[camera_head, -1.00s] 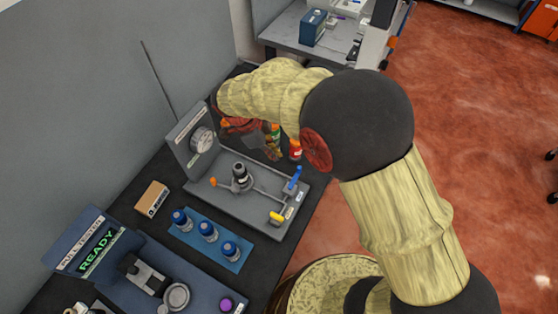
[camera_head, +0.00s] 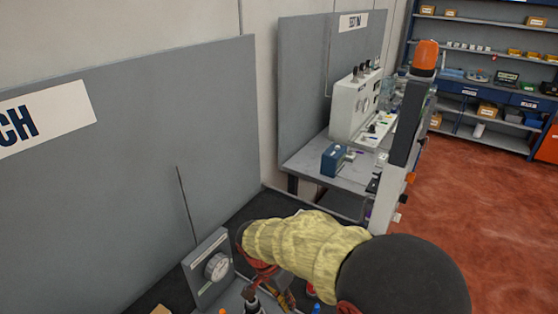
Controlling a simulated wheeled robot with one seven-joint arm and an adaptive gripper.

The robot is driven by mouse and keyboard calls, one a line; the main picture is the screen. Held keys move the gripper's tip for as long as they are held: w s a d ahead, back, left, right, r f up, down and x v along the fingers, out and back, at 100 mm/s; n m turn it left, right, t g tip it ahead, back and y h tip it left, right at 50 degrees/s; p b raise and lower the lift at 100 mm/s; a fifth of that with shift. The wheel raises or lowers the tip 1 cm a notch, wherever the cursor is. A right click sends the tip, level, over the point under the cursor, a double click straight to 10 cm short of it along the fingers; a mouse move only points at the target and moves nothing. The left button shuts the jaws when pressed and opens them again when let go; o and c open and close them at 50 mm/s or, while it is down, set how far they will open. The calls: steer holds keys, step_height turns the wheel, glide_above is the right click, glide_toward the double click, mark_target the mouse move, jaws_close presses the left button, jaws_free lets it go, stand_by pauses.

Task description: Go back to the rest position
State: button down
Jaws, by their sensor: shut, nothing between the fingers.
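My arm, in a pale yellow sleeve with a dark round joint, reaches in from the lower right. My gripper (camera_head: 268,277) hangs below the sleeve's left end, its reddish parts partly hidden by the sleeve. It is shut and holds nothing that I can see. It is over the bench, just right of a grey panel with a round gauge (camera_head: 217,267). A dark fitting (camera_head: 251,300) stands close below it, at the bottom edge of the view.
A grey wall panel (camera_head: 110,170) stands behind the bench at left. Beyond is a second table (camera_head: 325,184) with a blue device (camera_head: 334,160) and a white instrument panel (camera_head: 352,107). A post with an orange lamp (camera_head: 426,57) stands right of it. Red floor (camera_head: 480,200) is clear at right.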

steer(key=s+d+r+n+t+y+b, duration=0.3)
steer(key=s+d+r+n+t+b, duration=0.3)
steer(key=s+d+r, duration=0.9)
steer(key=shift+s+d+r+n+y+b, duration=0.2)
steer(key=shift+d+r+n+y+b, duration=0.2)
steer(key=shift+d+n+b, duration=0.45)
steer(key=shift+a, duration=0.25)
